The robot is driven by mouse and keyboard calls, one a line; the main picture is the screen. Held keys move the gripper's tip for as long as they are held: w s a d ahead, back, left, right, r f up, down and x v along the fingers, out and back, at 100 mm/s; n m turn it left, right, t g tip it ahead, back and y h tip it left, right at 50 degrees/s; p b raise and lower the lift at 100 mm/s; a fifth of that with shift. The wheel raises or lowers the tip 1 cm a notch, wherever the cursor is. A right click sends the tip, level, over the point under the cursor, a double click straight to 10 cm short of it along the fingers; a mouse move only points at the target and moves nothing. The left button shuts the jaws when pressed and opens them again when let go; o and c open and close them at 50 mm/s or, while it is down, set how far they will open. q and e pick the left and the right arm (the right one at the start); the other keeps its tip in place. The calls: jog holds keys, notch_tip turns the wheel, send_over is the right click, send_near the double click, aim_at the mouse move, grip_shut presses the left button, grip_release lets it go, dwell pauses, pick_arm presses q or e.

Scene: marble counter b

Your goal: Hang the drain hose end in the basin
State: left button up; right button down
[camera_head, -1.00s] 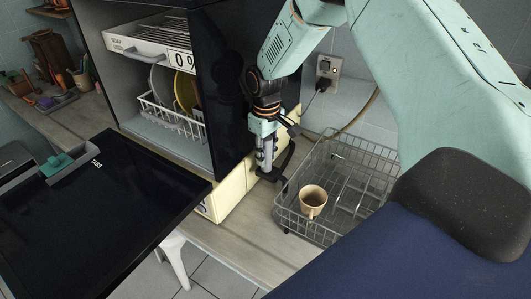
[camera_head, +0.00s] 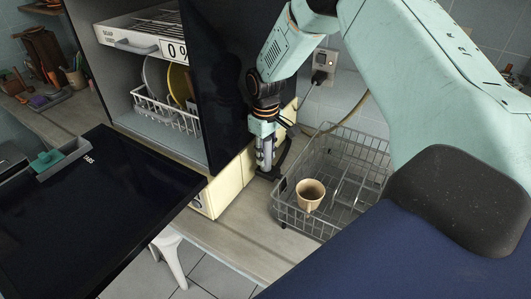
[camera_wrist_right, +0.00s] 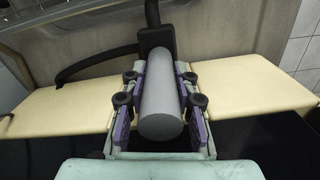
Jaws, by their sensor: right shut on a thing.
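My right gripper (camera_head: 265,150) reaches down between the dishwasher's side and the wire rack. In the right wrist view its two fingers (camera_wrist_right: 160,100) are shut on the thick grey cylinder of the drain hose end (camera_wrist_right: 161,103), one on each side. A black block and a black bent piece (camera_wrist_right: 100,62) show beyond the cylinder. In the head view the black lower part (camera_head: 268,175) sits close to the counter; I cannot tell whether it touches. I cannot make out a basin in either view. My left gripper is not in view.
A wire rack (camera_head: 310,226) with a beige mug (camera_head: 310,195) stands right of the gripper. The dishwasher (camera_head: 222,90) stands left on a cream base (camera_head: 232,180), its black door (camera_head: 90,215) open. A tan hose (camera_head: 345,118) and a wall socket (camera_head: 322,62) are behind.

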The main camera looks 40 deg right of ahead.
aim_at(265, 167)
jog(key=shift+w, duration=0.15)
dwell(0.6)
jog(key=shift+p, duration=0.7)
dwell(0.5)
jog(key=shift+f+b, duration=1.85)
jog(key=shift+f, duration=0.95)
jog(key=c, duration=1)
grip_release()
jog(key=shift+o, duration=0.2)
notch_tip(265, 167, up, 12)
jog(key=shift+r, duration=0.1)
